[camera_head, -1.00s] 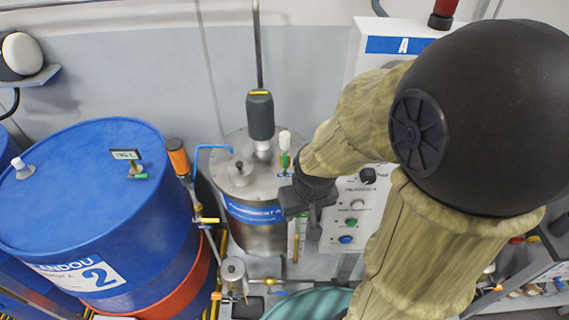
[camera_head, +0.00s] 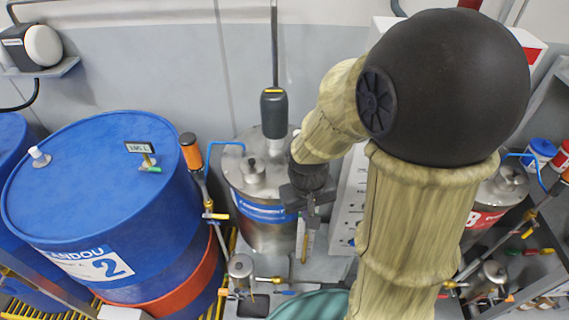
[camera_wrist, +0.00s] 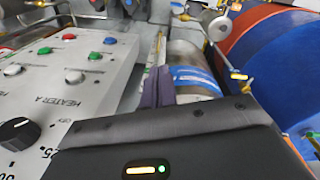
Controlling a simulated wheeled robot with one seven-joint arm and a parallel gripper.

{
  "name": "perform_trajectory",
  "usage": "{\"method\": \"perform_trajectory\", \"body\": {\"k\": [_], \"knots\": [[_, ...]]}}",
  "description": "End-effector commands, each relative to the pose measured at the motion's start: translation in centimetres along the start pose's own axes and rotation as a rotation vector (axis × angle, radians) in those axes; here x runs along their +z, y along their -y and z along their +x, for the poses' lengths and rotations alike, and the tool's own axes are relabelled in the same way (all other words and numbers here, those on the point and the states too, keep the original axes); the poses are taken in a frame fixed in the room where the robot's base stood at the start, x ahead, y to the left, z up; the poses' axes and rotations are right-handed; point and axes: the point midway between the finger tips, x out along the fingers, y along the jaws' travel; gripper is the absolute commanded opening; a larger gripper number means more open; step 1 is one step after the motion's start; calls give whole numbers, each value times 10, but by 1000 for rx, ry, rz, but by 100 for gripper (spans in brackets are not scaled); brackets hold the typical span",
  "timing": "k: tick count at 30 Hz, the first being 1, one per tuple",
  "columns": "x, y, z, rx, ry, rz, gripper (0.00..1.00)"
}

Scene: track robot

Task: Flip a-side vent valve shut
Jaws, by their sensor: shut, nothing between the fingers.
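The steel A-side tank (camera_head: 268,235) with a blue label band stands left of my arm in the head view. Its side and blue label also show in the wrist view (camera_wrist: 188,55). No vent valve can be made out now; my arm covers the right part of the tank lid. My gripper (camera_head: 308,218) points down at the tank's right side, close to the label band. In the wrist view its fingers (camera_wrist: 158,90) are together and empty, in front of the tank. I cannot tell whether they touch it.
The heater A panel (camera_wrist: 60,90) is close on the left in the wrist view. A red-labelled tank (camera_head: 483,220) stands right of my arm. Small pipes and valves run below.

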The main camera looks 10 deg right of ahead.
Motion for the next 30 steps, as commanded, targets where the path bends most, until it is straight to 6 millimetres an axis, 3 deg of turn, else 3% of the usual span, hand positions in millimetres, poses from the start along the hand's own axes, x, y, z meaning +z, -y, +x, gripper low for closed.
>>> {"method": "perform_trajectory", "body": {"k": [9,20,26,30], "knots": [[-28,13,30,269,224,-134,0],[-80,34,34,763,269,-230,0],[-114,68,20,1080,161,-256,0],[-134,104,5,1291,26,-256,0]]}}
